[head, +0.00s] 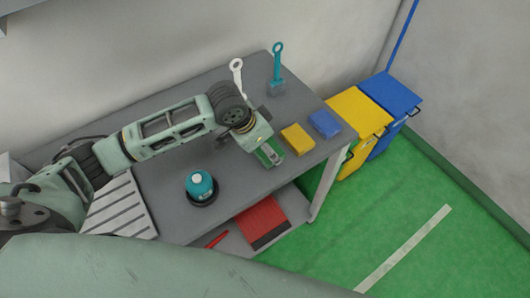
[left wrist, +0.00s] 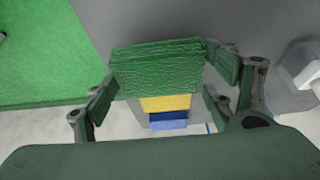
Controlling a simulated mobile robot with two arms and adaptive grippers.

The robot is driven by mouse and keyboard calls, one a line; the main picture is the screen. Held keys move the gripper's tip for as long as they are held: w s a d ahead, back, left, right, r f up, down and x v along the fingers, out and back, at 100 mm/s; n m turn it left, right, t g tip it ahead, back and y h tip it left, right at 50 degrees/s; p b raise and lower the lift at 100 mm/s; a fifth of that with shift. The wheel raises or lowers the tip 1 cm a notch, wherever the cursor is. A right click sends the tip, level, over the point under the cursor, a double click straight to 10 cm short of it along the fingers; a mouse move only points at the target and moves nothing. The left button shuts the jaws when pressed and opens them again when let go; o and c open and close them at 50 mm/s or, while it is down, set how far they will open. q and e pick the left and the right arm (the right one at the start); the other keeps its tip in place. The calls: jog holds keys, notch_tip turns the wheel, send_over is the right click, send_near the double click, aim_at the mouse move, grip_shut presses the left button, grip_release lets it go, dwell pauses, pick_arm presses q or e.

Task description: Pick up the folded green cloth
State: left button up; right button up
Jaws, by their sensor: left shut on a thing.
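The folded green cloth (left wrist: 157,68) is a thick textured block in the left wrist view, held between the two fingers of my left gripper (left wrist: 160,97). In the head view my left arm reaches across the grey table, and my left gripper (head: 269,155) points down near the table's right front edge. Part of the green cloth (head: 272,156) shows at its fingertips. The gripper is shut on the cloth. I cannot tell whether the cloth touches the tabletop. My right gripper is not in view.
A folded yellow cloth (head: 297,139) and a blue one (head: 325,123) lie right of the gripper. Yellow (head: 356,112) and blue (head: 390,94) bins stand beyond the grey table (head: 240,181).

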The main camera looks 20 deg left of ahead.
pick_arm(q)
jog(key=s+d+r+b, duration=0.2)
jog(key=d+r, duration=0.5)
jog(key=d, duration=0.4)
jog(key=shift+d+r, duration=0.2)
jog(key=shift+s, duration=0.1)
